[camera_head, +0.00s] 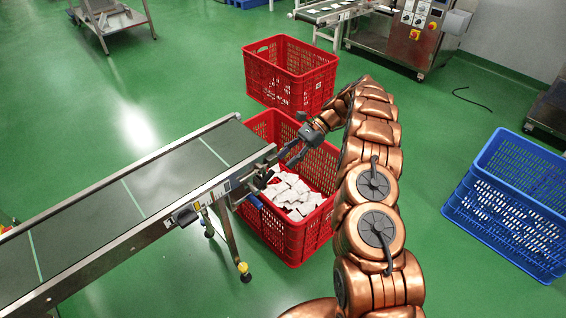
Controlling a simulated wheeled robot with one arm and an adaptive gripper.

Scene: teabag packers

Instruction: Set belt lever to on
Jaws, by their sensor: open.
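The conveyor belt (120,200) runs from the lower left up to the centre, with a dark green surface and pale cross lines. A dark fitting (262,179) sits at its near right end, with a blue piece (254,200) below it. A small grey box (185,215) is on the belt's side rail. Which of these is the lever, and its setting, I cannot tell. My gripper (289,156) is open and empty, just right of the belt's end and close to the dark fitting. Any contact is too small to tell.
A red crate (294,242) with white teabag packs stands under the belt's end, below my gripper. Another red crate (290,68) stands behind it. A blue crate (512,200) is at the right. Machine with control panel (413,35) stands at the back. Green floor between is clear.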

